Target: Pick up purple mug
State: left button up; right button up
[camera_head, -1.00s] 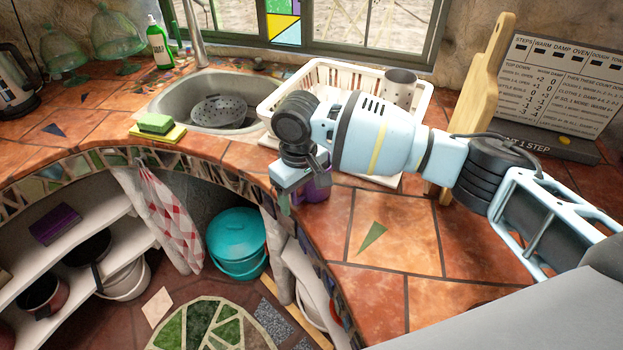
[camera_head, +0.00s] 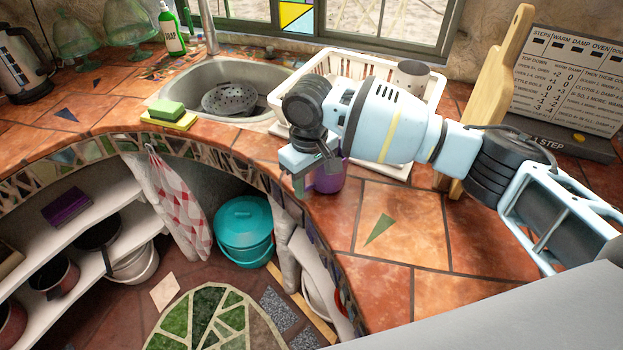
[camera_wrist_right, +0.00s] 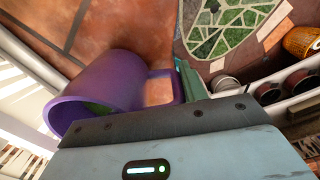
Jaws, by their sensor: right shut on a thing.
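The purple mug (camera_head: 327,178) stands on the tiled counter near its front edge, in front of the dish rack. My right gripper (camera_head: 305,175) is at the mug's left side and partly hides it. In the right wrist view the purple mug (camera_wrist_right: 105,92) shows large, with its handle towards the gripper's fingers (camera_wrist_right: 185,85). The gripper is shut on the mug at the handle side. The mug's far side and base are partly hidden. My left gripper is not in any view.
A white dish rack (camera_head: 440,85) holding a grey mug (camera_head: 411,74) stands behind my right arm. A wooden cutting board (camera_head: 490,100) leans at right. The sink (camera_head: 180,78) and a sponge (camera_head: 166,109) are at left. Counter tiles (camera_head: 400,225) in front are clear.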

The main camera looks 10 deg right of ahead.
notch_tip(320, 180, up, 3)
jog(key=shift+w+r, duration=0.1)
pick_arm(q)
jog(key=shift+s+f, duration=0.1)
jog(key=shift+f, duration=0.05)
pick_arm(e)
jog(key=s+a, duration=0.3)
jog(key=a, duration=0.4)
jog(key=s+a+r, duration=0.1)
jog(key=s+a, duration=0.2)
jog(key=a, duration=0.4)
jog(key=shift+s+a, duration=0.3)
jog(key=shift+a, duration=0.05)
jog(key=o, duration=0.7)
grip_shut()
jog(key=shift+d, duration=0.15)
